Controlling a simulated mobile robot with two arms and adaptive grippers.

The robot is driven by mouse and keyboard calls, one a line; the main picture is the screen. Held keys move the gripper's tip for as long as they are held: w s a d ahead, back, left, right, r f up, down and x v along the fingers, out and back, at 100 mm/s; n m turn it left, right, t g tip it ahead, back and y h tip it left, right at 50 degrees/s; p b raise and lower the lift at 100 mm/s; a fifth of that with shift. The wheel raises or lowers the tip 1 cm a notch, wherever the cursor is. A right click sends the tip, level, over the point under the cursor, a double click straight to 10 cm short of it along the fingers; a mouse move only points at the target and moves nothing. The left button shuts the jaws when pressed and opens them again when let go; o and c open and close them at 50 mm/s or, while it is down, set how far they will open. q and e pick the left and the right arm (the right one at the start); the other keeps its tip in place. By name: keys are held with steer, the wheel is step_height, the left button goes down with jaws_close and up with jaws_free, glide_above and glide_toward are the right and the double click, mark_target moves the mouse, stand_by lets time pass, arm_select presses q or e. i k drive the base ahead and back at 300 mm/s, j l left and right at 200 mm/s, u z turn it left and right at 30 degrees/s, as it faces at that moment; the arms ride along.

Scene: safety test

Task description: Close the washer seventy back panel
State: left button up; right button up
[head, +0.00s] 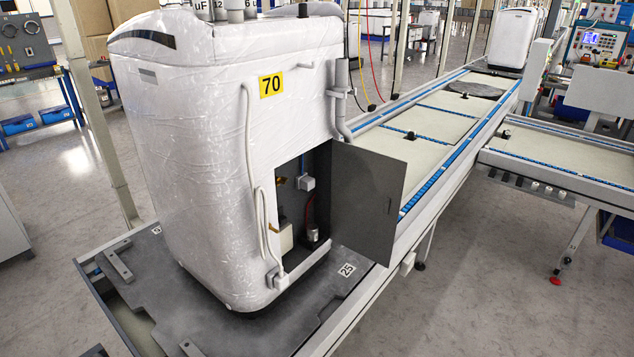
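The washer (200,130), wrapped in clear film, stands upright on a dark grey pallet plate (345,268). A yellow label reading 70 (271,84) is on its side. The grey back panel (368,203) is a flat door that stands open, swung out to the right of the opening. Through the opening (296,195) I see a blue wire, a red hose and small fittings in a dark interior. A white hose (252,150) hangs down the washer's side, left of the opening. Neither of my grippers is in view.
A conveyor (430,125) with blue-edged rails runs from the washer to the back right, where another white washer (511,40) stands. A second conveyor (565,150) joins from the right. Bare floor (490,265) lies to the right of the line. A workbench with tools (28,50) is at the far left.

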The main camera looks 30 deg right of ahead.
mark_target(362, 180)
steer(key=l+u, duration=0.2)
steer(key=u, duration=0.15)
steer(key=i+l+u, duration=0.1)
steer(key=l+u, duration=0.4)
steer(key=l, duration=0.45)
steer(key=l+u, duration=0.1)
steer(key=l, duration=0.5)
steer(key=k+l+u, duration=0.15)
steer(key=l, duration=0.4)
steer(key=l+u, duration=0.15)
steer(key=l, duration=0.45)
steer(key=k+l, duration=0.1)
steer(key=l, duration=0.9)
steer(key=k, duration=0.05)
